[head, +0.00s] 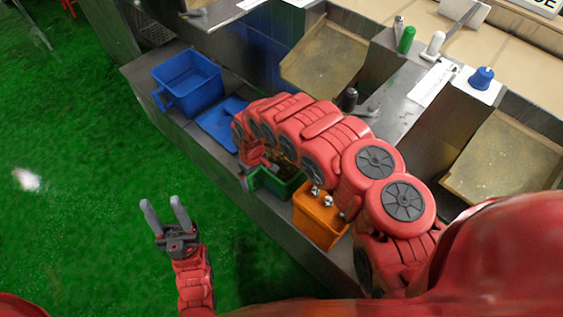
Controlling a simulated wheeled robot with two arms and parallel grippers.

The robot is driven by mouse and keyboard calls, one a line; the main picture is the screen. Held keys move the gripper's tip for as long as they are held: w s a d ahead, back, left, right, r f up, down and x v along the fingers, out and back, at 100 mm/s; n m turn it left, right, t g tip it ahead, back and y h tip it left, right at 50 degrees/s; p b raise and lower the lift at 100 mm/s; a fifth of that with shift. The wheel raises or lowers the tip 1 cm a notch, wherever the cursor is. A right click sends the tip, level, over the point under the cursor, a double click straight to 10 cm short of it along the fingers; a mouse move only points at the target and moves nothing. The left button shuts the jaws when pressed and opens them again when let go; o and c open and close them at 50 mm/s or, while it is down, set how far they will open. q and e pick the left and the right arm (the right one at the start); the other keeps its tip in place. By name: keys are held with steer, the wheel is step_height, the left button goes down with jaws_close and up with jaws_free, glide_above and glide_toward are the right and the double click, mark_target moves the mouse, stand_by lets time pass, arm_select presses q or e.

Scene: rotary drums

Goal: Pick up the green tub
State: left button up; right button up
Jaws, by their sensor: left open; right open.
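The green tub (271,186) sits on the grey ledge, between a blue lid-like tray and an orange tub. My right arm arches over it and hides much of its upper side. My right gripper (256,172) points down at the tub's left end, open; its fingertips are small and partly hidden, so I cannot tell whether they touch the rim. My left gripper (166,215) is open and empty, its two grey fingers pointing up over the green floor, well left of the tub.
The orange tub (318,222), with small metal-looking pieces, stands close to the right of the green tub. A blue tub (187,82) and a flat blue piece (220,124) lie further left on the grey ledge (150,72). Grey machine walls and chutes (325,62) rise behind.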

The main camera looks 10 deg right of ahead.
mark_target(255, 185)
steer(key=shift+w+a+f, duration=0.15)
steer(key=shift+w+f, duration=0.1)
steer(key=shift+f, duration=0.6)
steer(key=shift+w+a+f, duration=0.1)
steer(key=shift+w+f, duration=0.1)
steer(key=shift+f, duration=1.6)
jaws_close()
